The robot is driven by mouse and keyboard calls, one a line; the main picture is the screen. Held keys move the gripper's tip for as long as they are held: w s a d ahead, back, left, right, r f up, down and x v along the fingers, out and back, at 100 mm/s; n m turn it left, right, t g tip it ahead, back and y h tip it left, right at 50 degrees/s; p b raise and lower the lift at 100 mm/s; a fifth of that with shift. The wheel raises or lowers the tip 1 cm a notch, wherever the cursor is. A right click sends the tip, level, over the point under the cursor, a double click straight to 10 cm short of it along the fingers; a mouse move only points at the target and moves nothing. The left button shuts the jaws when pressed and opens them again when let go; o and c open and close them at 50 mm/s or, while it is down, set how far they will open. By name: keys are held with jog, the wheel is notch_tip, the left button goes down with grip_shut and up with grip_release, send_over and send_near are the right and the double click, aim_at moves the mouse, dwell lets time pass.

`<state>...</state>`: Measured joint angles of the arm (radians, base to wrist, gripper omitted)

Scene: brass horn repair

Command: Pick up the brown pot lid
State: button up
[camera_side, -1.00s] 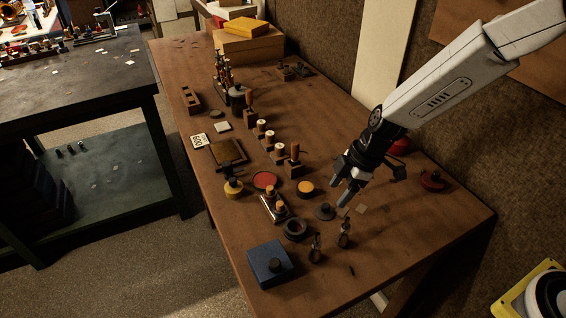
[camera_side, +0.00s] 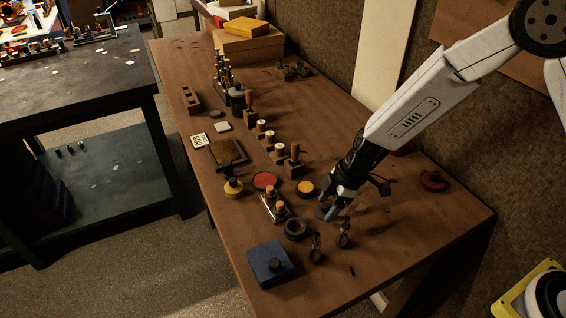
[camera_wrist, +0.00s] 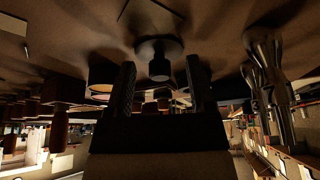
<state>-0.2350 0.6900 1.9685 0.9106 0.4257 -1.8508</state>
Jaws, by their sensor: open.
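The brown pot lid (camera_wrist: 158,48) is a dark round disc with a short knob, lying on the table. In the wrist view its knob (camera_wrist: 159,68) points toward my gripper (camera_wrist: 160,80), between the lines of the two fingers. The fingers are open, with a gap on each side of the knob. In the side view my gripper (camera_side: 332,208) is low over the table at the lid, which the fingers mostly hide. I cannot tell whether the fingertips touch the disc.
A dark ring-shaped piece (camera_side: 295,229) and small upright metal parts (camera_side: 343,238) stand close by. An orange-topped tin (camera_side: 306,188) is behind to the left. A blue box (camera_side: 270,263) sits at the front edge. The table's right front is mostly clear.

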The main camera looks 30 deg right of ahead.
jog(key=shift+c, duration=0.2)
dwell(0.3)
grip_shut()
jog(key=shift+r, duration=0.1)
jog(key=shift+r, duration=0.75)
jog(key=s+d+r, duration=0.4)
jog(key=s+r, duration=0.7)
jog(key=s, duration=0.2)
jog(key=shift+s+r, duration=0.15)
